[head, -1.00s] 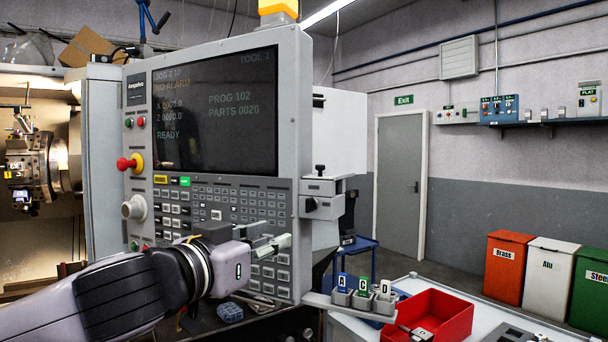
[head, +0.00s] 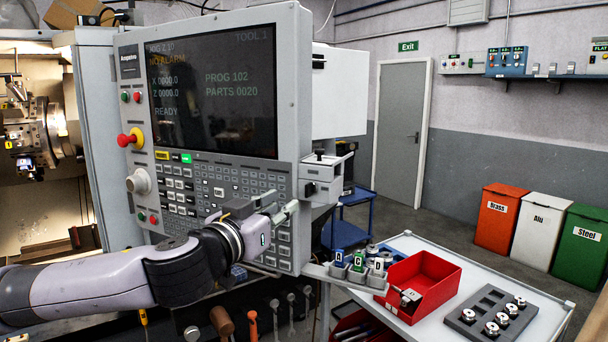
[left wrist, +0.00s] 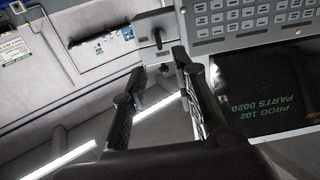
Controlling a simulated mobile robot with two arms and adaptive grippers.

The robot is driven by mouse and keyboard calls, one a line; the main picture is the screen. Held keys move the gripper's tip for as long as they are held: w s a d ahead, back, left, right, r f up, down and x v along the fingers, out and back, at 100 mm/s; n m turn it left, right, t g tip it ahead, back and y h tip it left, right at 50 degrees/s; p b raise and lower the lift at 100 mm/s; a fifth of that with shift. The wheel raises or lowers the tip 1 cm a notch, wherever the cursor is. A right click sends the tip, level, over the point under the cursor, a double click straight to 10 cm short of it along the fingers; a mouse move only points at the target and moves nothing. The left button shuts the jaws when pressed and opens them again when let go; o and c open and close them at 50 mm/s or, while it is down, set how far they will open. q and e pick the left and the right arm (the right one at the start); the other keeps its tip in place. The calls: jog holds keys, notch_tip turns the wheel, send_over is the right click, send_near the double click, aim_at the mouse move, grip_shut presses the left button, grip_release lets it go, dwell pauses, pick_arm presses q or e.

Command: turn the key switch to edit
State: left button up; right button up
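The light-grey side box (head: 322,172) on the right edge of the control panel carries a dark knob-like part (head: 309,188), which seems to be the key switch. Its lettering is too small to read. In the left wrist view a small dark upright part (left wrist: 157,39) shows on the box's face, beyond the fingertips. My left gripper (head: 278,203) is in front of the panel's lower right keys, left of and below the box. In the left wrist view my left gripper (left wrist: 158,65) is open, with nothing between its fingers. My right gripper is not in view.
The control panel (head: 284,100) shows READY. Below the box, lettered tags (head: 358,262) stand in small grey cups. A red bin (head: 440,285) and a dark tray (head: 470,318) with several metal parts sit on the table to the right. A blue cart (head: 350,232) stands behind.

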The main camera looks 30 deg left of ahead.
aim_at(306, 191)
pick_arm(q)
jog(key=w+p, duration=0.1)
jog(key=w, duration=0.2)
jog(key=w+p, duration=0.1)
jog(key=w, duration=0.2)
jog(key=w+a+p, duration=0.1)
jog(key=w, duration=0.2)
jog(key=shift+w+a, duration=0.1)
jog(key=shift+w, duration=0.3)
jog(key=shift+w+f+p, duration=0.1)
jog(key=shift+w+p, duration=0.25)
grip_shut()
